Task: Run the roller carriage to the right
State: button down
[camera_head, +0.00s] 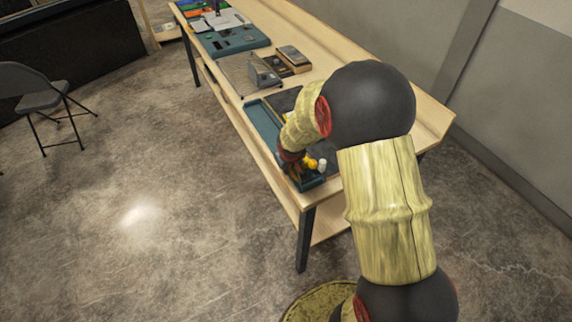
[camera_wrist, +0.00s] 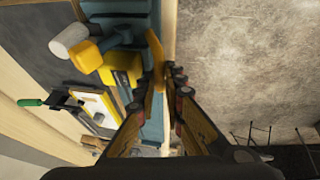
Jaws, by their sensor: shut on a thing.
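The roller carriage seems to be the yellow blocky part (camera_wrist: 117,62) with a white cylinder (camera_wrist: 68,40) at its left end in the wrist view. In the head view the yellow part (camera_head: 311,163) and white cylinder (camera_head: 322,163) show just beside my gripper (camera_head: 293,170). In the wrist view my gripper (camera_wrist: 166,78) is shut on a slim yellow handle (camera_wrist: 154,46) at the edge of the teal console (camera_wrist: 150,131). How the handle joins the yellow part is hard to tell. My arm hides part of the console in the head view.
The console stands on a long wooden table (camera_head: 231,98). A green-handled tool (camera_wrist: 30,102) shows in the wrist view. Floor (camera_head: 150,220) beside the table is clear.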

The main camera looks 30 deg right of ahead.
jog(key=shift+s+f, duration=0.1)
jog(key=shift+s, duration=0.1)
jog(key=c, duration=2.3)
grip_release()
jog(key=shift+c, duration=0.2)
jog(key=shift+o, duration=1.1)
jog(key=shift+s, duration=0.2)
jog(key=shift+o, duration=1.2)
jog(key=shift+w, duration=0.15)
jog(key=shift+a+r, duration=0.1)
jog(key=shift+r, duration=0.5)
jog(key=v, duration=1.1)
